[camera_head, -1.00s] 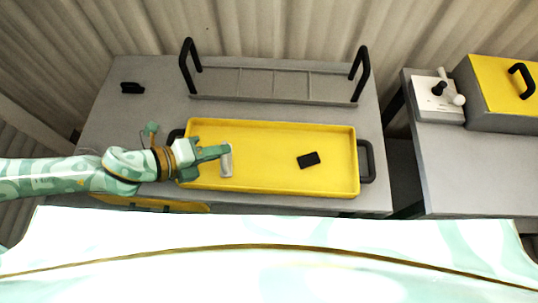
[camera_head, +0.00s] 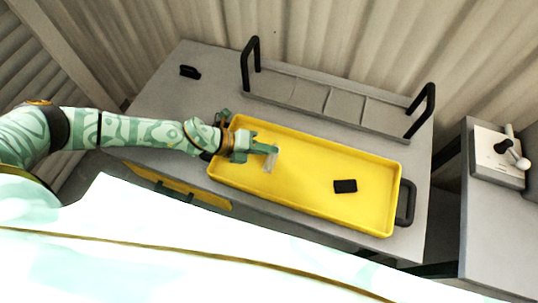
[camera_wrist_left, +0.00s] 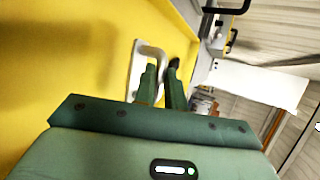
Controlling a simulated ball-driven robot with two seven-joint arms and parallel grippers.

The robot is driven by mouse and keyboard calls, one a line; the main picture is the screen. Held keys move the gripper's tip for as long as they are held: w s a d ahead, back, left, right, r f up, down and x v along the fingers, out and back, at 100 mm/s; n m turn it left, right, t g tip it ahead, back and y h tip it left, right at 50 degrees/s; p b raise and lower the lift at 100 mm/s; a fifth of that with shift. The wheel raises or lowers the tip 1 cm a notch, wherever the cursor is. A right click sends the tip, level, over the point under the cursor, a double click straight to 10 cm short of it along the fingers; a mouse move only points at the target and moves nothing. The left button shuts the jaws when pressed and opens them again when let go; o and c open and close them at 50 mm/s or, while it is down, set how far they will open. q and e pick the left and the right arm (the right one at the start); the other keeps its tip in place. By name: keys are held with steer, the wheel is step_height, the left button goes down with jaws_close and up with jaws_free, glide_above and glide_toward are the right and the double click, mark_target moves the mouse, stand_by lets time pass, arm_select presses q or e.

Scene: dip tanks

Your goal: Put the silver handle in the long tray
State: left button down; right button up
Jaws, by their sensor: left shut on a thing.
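My left gripper (camera_head: 276,149) reaches in from the left over the left part of the long yellow tray (camera_head: 322,215). It is shut on the silver handle (camera_head: 270,164), which shows as a small pale piece at the fingertips. In the left wrist view the silver handle (camera_wrist_left: 137,68) is a U-shaped bar beside the green fingers (camera_wrist_left: 162,84), with the tray's yellow surface (camera_wrist_left: 60,60) behind it. I cannot tell whether the handle touches the tray floor. My right gripper is not in view.
A small black block (camera_head: 345,186) lies in the tray's right half. A grey divided rack (camera_head: 335,103) with black upright handles stands behind the tray. A black piece (camera_head: 189,71) lies at the table's back left. A white switch box (camera_head: 497,158) sits on the right table.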

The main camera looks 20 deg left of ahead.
arm_select(q)
steer(key=shift+w+d+f, duration=0.1)
steer(key=shift+w+f, duration=0.35)
steer(key=shift+f, duration=0.1)
step_height(320, 180, down, 3)
steer(key=shift+f+b, duration=0.1)
steer(key=shift+b, duration=0.9)
steer(key=c, duration=1.5)
jaws_free()
steer(key=shift+o, duration=0.2)
steer(key=shift+a+r, duration=0.25)
steer(key=shift+r, duration=0.05)
steer(key=p+v, duration=0.1)
steer(key=v, duration=1)
steer(key=shift+s, duration=0.2)
